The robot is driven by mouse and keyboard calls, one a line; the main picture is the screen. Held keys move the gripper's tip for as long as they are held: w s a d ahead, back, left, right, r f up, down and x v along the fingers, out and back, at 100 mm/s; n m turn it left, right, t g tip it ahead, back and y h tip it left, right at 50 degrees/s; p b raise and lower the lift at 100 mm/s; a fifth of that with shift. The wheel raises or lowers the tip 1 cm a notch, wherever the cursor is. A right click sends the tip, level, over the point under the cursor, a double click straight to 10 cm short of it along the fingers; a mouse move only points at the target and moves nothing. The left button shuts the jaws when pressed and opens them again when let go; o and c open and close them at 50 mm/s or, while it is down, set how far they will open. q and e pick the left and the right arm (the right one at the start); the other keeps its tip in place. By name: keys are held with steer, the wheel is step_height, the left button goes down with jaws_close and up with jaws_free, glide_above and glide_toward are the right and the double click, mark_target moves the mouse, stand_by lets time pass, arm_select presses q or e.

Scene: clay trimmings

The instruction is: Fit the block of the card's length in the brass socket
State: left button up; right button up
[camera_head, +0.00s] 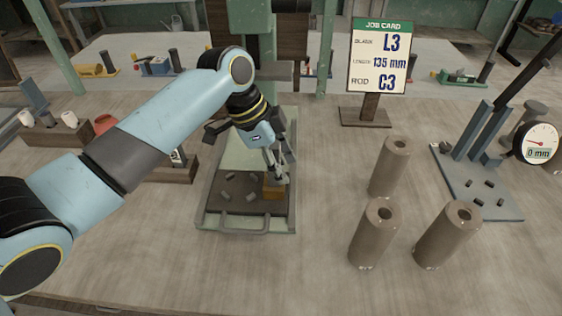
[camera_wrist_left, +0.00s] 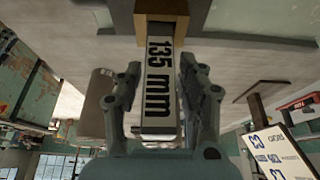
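The job card (camera_head: 378,60) reads blank L3, length 135 mm, rod C3; it also shows at the lower right of the left wrist view (camera_wrist_left: 275,152). A pale block (camera_wrist_left: 160,85) marked "135 mm" stands with one end in the brass socket (camera_wrist_left: 181,28). In the head view the brass socket (camera_head: 273,190) sits on the dark plate of the green press, and my gripper hides most of the block. My left gripper (camera_head: 279,172) is over the socket. Its fingers (camera_wrist_left: 162,98) are on both sides of the block with narrow gaps. My right gripper is not in view.
Three brown hollow cylinders (camera_head: 390,167) stand right of the press tray (camera_head: 209,212). A blue-grey stand (camera_head: 484,192) with a dial (camera_head: 538,145) reading 0 mm is at the right. Wooden racks (camera_head: 165,172) lie left. The front of the table is clear.

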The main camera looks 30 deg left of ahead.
arm_select(q)
steer(key=shift+o, duration=0.2)
steer(key=v, duration=1.2)
steer(key=shift+r+b, duration=0.2)
steer(key=shift+b, duration=0.15)
